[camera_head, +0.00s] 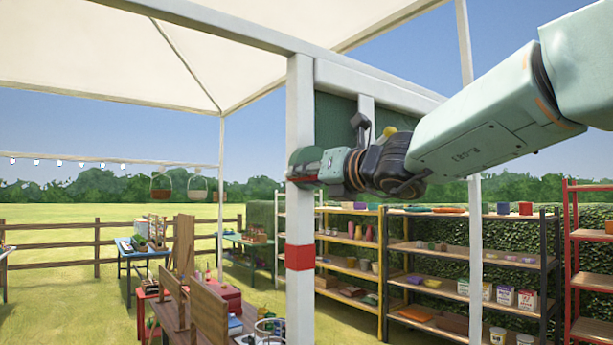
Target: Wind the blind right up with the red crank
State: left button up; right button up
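A white post (299,220) stands in the middle of the view, with a red band (299,257) lower down. A dark green panel (335,112), which looks like the blind, shows beside the post under the white top beam. My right arm comes in from the right, and my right gripper (318,166) is up against the post at about the panel's lower part. A red strip (304,166) shows there, perhaps part of the red crank; the crank's shape is not clear. The fingers are too hidden to tell open from shut. My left gripper is not in view.
A yellow shelf (349,241) and a black shelf (470,250) with pots and boxes stand behind at right, with a red rack (570,260) further right. A wooden table with planks (205,300) stands at lower left. Open grass lies beyond, up to a fence (97,248).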

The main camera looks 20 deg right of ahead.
jog(key=shift+d, duration=0.1)
jog(key=shift+c, duration=0.7)
jog(key=shift+a, duration=0.25)
grip_shut()
jog(key=shift+d, duration=0.1)
